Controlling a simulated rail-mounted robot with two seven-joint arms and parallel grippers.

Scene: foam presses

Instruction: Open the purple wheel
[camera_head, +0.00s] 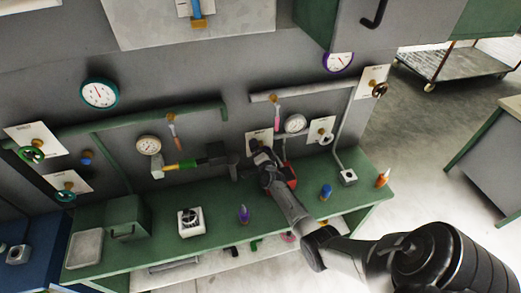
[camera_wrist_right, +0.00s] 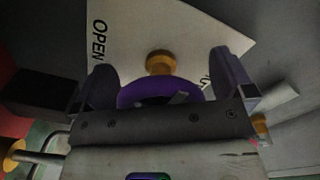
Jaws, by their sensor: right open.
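The purple wheel (camera_wrist_right: 130,94) shows in the right wrist view, on an orange-yellow hub in front of a white plate (camera_wrist_right: 190,30) marked "OPEN". My right gripper (camera_wrist_right: 165,80) is open, with one dark finger on each side of the wheel. The body of the gripper hides the lower part of the wheel. I cannot tell whether the fingers touch the rim. In the head view my right gripper (camera_head: 257,150) is at the grey wall above the green bench and hides the wheel. My left gripper is not in view.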

